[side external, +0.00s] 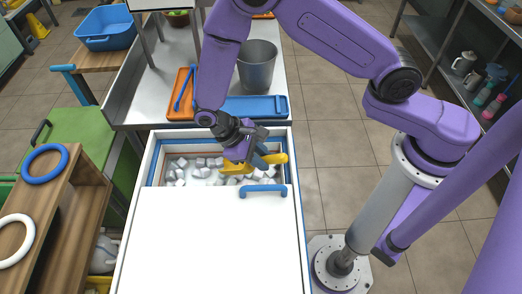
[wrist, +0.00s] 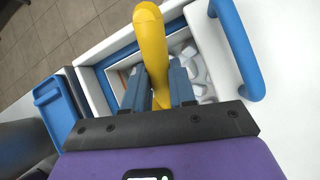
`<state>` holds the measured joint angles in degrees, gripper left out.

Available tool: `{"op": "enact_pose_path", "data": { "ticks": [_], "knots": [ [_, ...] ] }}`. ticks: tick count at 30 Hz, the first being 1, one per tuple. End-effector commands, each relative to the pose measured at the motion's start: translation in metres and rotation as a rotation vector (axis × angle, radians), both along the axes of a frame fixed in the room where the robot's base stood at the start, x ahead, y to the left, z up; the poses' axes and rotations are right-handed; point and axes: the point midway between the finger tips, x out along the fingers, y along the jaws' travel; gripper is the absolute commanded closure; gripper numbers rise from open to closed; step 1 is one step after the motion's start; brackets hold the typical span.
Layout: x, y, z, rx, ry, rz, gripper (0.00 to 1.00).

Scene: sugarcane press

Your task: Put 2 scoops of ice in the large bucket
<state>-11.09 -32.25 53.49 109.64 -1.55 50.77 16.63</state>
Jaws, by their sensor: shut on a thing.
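A white ice chest (side external: 205,235) has its lid partly open, and many ice cubes (side external: 200,172) lie inside. My gripper (side external: 258,158) is over the opening, shut on a yellow scoop (side external: 276,158). A large grey metal bucket (side external: 257,66) stands upright on the counter behind the chest.
A blue tray (side external: 255,106) lies in front of the bucket, and an orange tray (side external: 181,90) with a blue tool is left of it. A wooden rack (side external: 60,215) with rings stands left of the chest. The lid's blue handle is close to the scoop.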

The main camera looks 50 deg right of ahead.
Motion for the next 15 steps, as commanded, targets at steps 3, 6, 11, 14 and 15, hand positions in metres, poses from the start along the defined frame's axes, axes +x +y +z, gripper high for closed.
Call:
{"op": "enact_pose_path", "data": {
  "ticks": [3, 6, 11, 14, 15],
  "knots": [
    [0.0, 0.0, -0.01, -0.001, 0.001, 0.0, 1.0],
    [0.0, 0.0, -0.017, -0.001, 0.001, 0.0, 1.0],
    [0.0, 0.0, -0.03, -0.001, 0.0, 0.0, 1.0],
    [0.0, 0.0, -0.037, -0.001, 0.0, 0.0, 1.0],
    [0.0, 0.0, -0.041, -0.001, 0.0, 0.0, 1.0]
  ]
}}
